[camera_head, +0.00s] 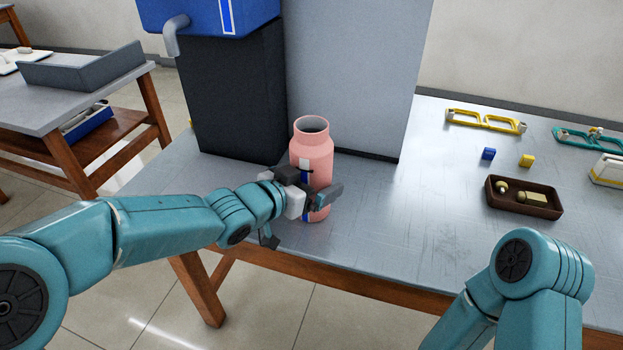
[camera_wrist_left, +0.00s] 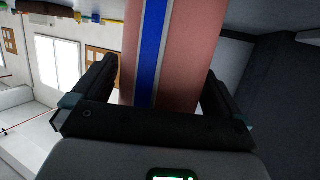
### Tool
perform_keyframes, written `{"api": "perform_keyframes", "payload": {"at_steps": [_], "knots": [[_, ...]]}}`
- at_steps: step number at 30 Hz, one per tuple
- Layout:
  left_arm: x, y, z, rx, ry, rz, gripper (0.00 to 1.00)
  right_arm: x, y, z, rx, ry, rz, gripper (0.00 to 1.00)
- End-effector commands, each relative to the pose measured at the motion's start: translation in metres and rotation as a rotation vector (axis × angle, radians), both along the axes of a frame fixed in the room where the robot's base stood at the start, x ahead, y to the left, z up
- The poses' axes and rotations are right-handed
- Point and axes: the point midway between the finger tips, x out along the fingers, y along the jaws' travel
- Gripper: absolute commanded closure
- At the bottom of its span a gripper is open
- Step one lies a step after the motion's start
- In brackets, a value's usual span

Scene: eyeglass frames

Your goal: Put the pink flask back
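The pink flask (camera_head: 313,158) is an open-mouthed bottle with a blue and white stripe. It appears upright by the front edge of the grey table, in front of the grey panel; whether its base touches the table is unclear. My left gripper (camera_head: 309,194) is around its lower body, one finger across the front. In the left wrist view the flask (camera_wrist_left: 185,50) fills the space between the two fingers of my left gripper (camera_wrist_left: 160,82). The fingers are close to its sides, but firm contact cannot be told. My right gripper is out of view; only its arm shows.
A black block (camera_head: 235,95) with a blue, spouted container (camera_head: 215,15) on top stands behind the flask, beside a tall grey panel (camera_head: 355,70). A brown tray (camera_head: 497,202), yellow frames (camera_head: 484,120), teal frames (camera_head: 580,138) and small cubes lie at right. The table's middle is clear.

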Motion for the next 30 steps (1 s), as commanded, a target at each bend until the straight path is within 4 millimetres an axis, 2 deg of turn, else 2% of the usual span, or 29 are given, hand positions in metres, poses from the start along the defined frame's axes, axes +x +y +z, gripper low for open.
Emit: {"api": "perform_keyframes", "payload": {"at_steps": [4, 7, 15, 21, 30], "knots": [[0.000, 0.000, 0.005, -0.001, -0.001, 0.000, 0.00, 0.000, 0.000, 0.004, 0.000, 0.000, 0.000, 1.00], [-0.009, 0.008, 0.008, -0.001, 0.000, 0.001, 0.00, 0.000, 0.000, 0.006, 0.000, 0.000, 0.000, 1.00], [-0.054, 0.047, 0.028, -0.001, -0.001, 0.003, 0.00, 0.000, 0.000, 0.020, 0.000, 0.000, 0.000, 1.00], [-0.079, 0.068, 0.037, -0.001, -0.001, 0.003, 0.00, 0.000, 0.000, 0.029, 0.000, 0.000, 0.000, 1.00], [-0.088, 0.075, 0.038, -0.001, 0.001, 0.000, 0.00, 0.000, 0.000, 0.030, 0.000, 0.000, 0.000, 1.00]]}}
